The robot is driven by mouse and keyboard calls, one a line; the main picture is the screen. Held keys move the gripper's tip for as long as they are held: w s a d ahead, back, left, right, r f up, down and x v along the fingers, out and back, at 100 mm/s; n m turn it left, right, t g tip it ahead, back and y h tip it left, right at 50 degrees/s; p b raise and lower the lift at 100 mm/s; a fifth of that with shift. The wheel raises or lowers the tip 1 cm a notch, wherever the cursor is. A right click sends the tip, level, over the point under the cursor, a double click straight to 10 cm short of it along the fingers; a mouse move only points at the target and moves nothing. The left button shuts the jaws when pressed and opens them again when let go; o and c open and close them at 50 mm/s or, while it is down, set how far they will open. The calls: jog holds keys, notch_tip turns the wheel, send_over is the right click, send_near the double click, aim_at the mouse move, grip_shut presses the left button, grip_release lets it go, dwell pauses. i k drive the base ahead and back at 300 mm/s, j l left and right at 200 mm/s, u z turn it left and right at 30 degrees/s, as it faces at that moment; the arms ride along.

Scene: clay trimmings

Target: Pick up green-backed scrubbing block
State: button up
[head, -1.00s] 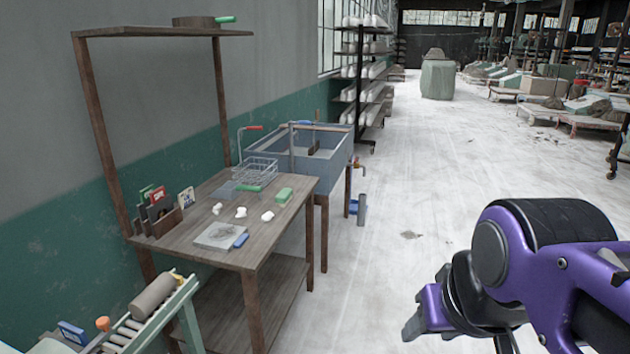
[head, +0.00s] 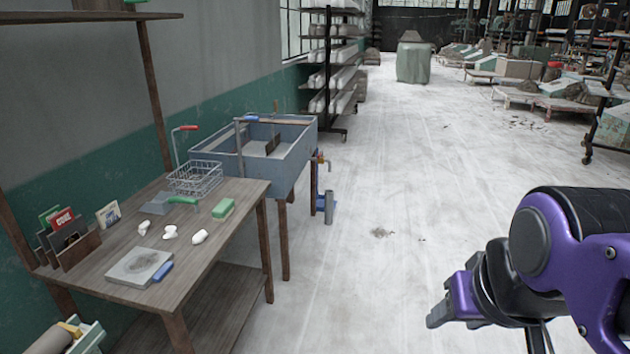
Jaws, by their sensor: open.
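The green-backed scrubbing block (head: 223,208) lies on the wooden table (head: 225,235), near its right edge and in front of the wire basket. My gripper (head: 436,318) is at the lower right of the head view, out over the floor and well away from the table. It is open and I see nothing in it. Its fingertips point left and show only from the side.
On the table are a wire basket (head: 195,178), a green-handled tool (head: 182,200), several white lumps, a grey slab (head: 138,265) with a blue piece (head: 163,271), and a card holder (head: 75,247). A blue-grey sink (head: 290,160) stands behind. The floor right of the table is clear.

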aim_at(222, 211)
jog(key=i+l, duration=0.1)
jog(key=i, duration=1.05)
jog(key=i+l+u, duration=0.1)
jog(key=i+u, duration=0.2)
jog(key=i, duration=0.2)
jog(key=i+l+u, duration=0.25)
jog(key=i, duration=0.25)
jog(key=i+u, duration=0.15)
jog(key=u, duration=0.25)
jog(key=i+u, duration=0.2)
jog(key=u, duration=0.2)
jog(key=i+l+u, duration=0.15)
jog(key=u, duration=0.3)
